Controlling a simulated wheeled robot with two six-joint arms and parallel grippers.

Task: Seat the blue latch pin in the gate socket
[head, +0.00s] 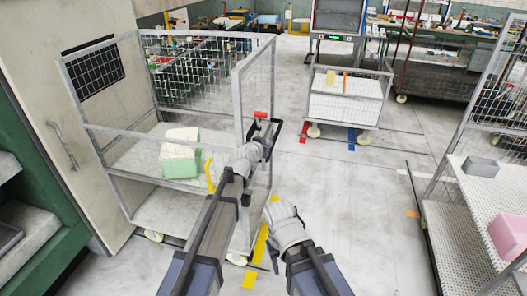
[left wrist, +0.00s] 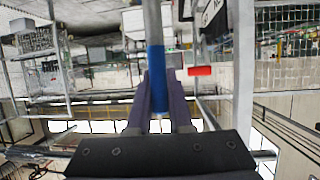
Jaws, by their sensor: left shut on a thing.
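My left gripper (head: 264,129) is at the front corner post of the wire cage cart (head: 240,110), beside a red tag (head: 261,114). In the left wrist view its two fingers (left wrist: 162,100) are shut on the latch pin (left wrist: 155,65), which has a blue band and a grey shaft running up out of the picture. The red tag (left wrist: 200,71) shows just right of the pin there, next to the light gate post (left wrist: 243,70). The gate socket cannot be made out clearly.
Green and cream foam blocks (head: 180,155) lie in the cage cart. A yellow handle (head: 209,175) is on its near side. A smaller cart (head: 345,100) stands beyond, and a shelf rack (head: 460,215) stands at right. The floor between is mostly clear.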

